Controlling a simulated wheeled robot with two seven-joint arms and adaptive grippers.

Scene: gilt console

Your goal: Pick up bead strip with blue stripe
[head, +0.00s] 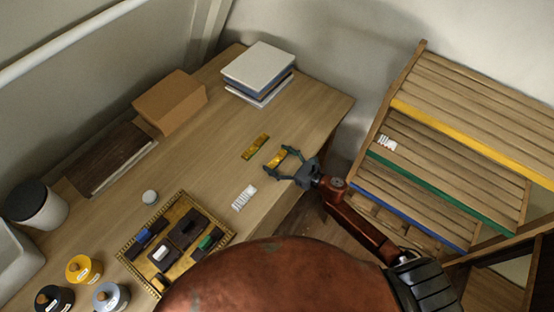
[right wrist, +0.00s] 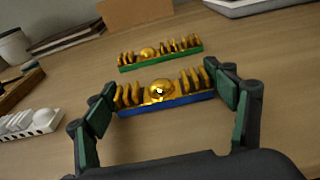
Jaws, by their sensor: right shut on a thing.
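The bead strip with blue stripe (right wrist: 165,98) carries gold beads with a larger round one in the middle. In the right wrist view it spans between the two fingers of my right gripper (right wrist: 165,105), which is shut on its ends. In the head view this gold strip (head: 275,158) shows between the fingertips of the right gripper (head: 280,163). It is low over the table or on it; I cannot tell which. A similar strip with a green stripe (right wrist: 160,57) lies just behind it, also in the head view (head: 255,146). My left gripper is not in view.
A white-beaded strip (head: 243,197) lies nearer on the table (head: 310,110). A slatted rack (head: 440,150) with yellow, green and blue edges stands at right, holding another white strip (head: 387,142). A tray (head: 130,241), jars (head: 84,269), box (head: 170,102) and books (head: 258,70) stand around.

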